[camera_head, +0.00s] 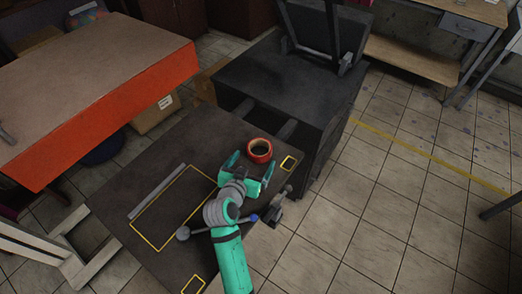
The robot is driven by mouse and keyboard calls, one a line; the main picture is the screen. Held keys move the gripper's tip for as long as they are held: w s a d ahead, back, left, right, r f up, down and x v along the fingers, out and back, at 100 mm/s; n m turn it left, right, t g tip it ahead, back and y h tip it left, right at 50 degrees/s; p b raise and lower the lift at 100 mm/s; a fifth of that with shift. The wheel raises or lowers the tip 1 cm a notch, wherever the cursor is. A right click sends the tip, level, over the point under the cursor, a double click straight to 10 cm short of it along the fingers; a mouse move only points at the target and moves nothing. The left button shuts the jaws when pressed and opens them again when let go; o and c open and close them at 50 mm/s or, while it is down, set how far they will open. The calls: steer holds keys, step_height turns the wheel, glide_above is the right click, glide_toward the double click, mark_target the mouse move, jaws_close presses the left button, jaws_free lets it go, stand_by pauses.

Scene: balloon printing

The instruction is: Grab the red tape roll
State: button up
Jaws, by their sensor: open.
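The red tape roll (259,151) lies flat on the dark table (150,172), near its far right corner. Its round open centre faces up. My gripper (250,164) is teal and reaches in from the front of the table. Its fingers are apart, one to the left of the roll and one at its lower right. The roll shows just beyond the fingers, and nothing is held. I cannot tell from this view how high the fingers are above the table or whether they touch the roll.
A grey bar (157,191) and yellow outlines lie on the table. A tool with a blue part (254,218) is beside my arm. A black cabinet (285,85) stands behind the table. An orange-sided table (100,75) is at left. Open tiled floor (390,190) lies to the right.

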glide_toward(263, 144)
steer(key=shift+x, duration=2.35)
steer(key=shift+f, duration=0.15)
steer(key=c, duration=1.2)
